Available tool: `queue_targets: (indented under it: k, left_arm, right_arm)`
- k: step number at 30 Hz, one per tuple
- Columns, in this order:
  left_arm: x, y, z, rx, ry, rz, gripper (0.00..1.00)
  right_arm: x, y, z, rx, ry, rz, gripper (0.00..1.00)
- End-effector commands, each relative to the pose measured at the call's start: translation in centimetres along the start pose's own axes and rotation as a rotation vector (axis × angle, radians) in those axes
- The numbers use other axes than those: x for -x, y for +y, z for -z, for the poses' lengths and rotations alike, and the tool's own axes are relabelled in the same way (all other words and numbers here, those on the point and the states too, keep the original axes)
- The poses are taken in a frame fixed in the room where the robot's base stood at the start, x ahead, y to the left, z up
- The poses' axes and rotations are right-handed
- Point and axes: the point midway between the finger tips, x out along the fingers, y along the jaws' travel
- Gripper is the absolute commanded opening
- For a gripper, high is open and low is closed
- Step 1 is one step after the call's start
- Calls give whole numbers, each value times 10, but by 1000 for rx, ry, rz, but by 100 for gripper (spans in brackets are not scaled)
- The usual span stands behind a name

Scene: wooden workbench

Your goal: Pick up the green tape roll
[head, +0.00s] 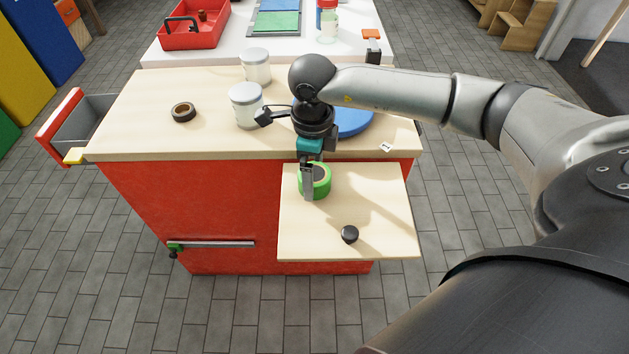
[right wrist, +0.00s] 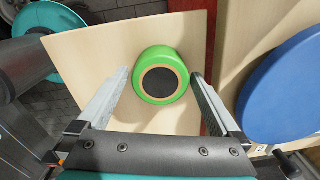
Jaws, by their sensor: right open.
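The green tape roll (head: 325,186) lies on the lower pull-out wooden shelf at the front of the workbench. It shows in the right wrist view (right wrist: 178,66) as a green ring with a tan core and a dark centre. My right gripper (head: 312,186) is over the roll, pointing down, with one finger in front of it in the head view. In the right wrist view the open fingers (right wrist: 160,76) stand on either side of the roll, with a visible gap on the left and little room on the right. My left gripper is not in view.
A black knob-like object (head: 349,234) sits on the shelf (head: 385,215). On the workbench top (head: 130,115) are a dark tape roll (head: 183,112), two white-lidded jars (head: 246,108) (head: 256,66) and a blue disc (head: 355,120). An open drawer (head: 80,125) juts out at left.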

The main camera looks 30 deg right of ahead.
Motion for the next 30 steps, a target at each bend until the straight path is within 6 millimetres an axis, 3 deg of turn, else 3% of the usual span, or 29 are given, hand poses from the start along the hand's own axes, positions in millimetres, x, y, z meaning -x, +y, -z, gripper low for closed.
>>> queue_targets:
  k: [6, 15, 30]
  left_arm:
    - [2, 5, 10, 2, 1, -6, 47]
    - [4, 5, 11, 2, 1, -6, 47]
    - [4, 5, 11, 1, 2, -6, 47]
  right_arm:
    - [-17, 0, 0, -1, 1, -1, 100]
    - [-18, 0, 0, -1, 0, 0, 99]
    - [-18, 0, 0, -1, 0, 0, 43]
